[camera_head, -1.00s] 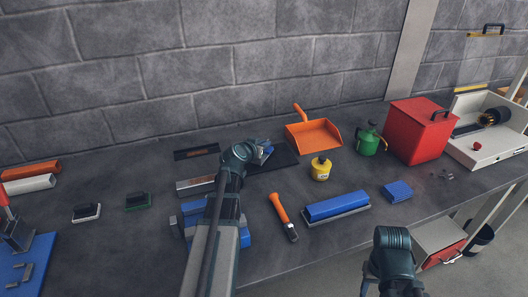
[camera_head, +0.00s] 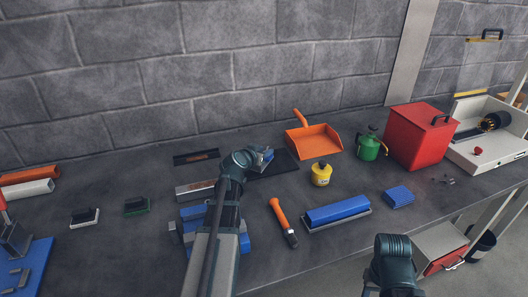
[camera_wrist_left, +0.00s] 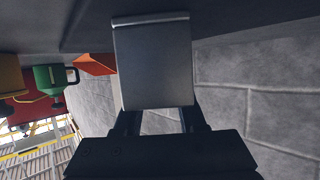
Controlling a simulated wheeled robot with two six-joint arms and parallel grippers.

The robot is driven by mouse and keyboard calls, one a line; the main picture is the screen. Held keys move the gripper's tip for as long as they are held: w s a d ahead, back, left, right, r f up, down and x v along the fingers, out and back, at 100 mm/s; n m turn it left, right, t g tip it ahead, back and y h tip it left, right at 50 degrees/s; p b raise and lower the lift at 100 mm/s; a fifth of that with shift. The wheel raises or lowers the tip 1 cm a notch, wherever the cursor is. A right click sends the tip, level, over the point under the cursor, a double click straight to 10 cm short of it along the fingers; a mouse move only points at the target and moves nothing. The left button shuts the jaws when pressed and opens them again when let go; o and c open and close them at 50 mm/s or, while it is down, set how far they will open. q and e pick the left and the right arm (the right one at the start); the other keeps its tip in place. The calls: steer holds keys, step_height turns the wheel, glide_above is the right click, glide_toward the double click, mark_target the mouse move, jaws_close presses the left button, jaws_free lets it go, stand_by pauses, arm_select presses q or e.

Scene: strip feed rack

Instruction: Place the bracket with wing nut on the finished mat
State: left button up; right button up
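My left gripper (camera_head: 264,157) reaches over the back of the bench, at a flat black mat (camera_head: 284,168). In the left wrist view its fingers (camera_wrist_left: 160,121) are shut on the bracket (camera_wrist_left: 152,62), a smooth grey metal plate with a bent lip at its far edge. In the head view only a small grey-blue patch shows at the fingertips, and the arm hides the rest. I cannot see the wing nut. I cannot tell whether the bracket touches the mat. My right arm stands at the lower right, with no fingertips visible.
An orange dustpan (camera_head: 316,142) lies just right of the mat. A yellow can (camera_head: 321,174), green oil can (camera_head: 368,147) and red box (camera_head: 418,137) stand farther right. An orange-handled tool (camera_head: 284,222) and blue block (camera_head: 337,209) lie in front. Left of the arm is a dark tray (camera_head: 196,156).

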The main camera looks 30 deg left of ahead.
arm_select(q)
steer(key=p+v, duration=0.4)
steer(key=v, duration=0.8)
steer(key=shift+r, duration=0.15)
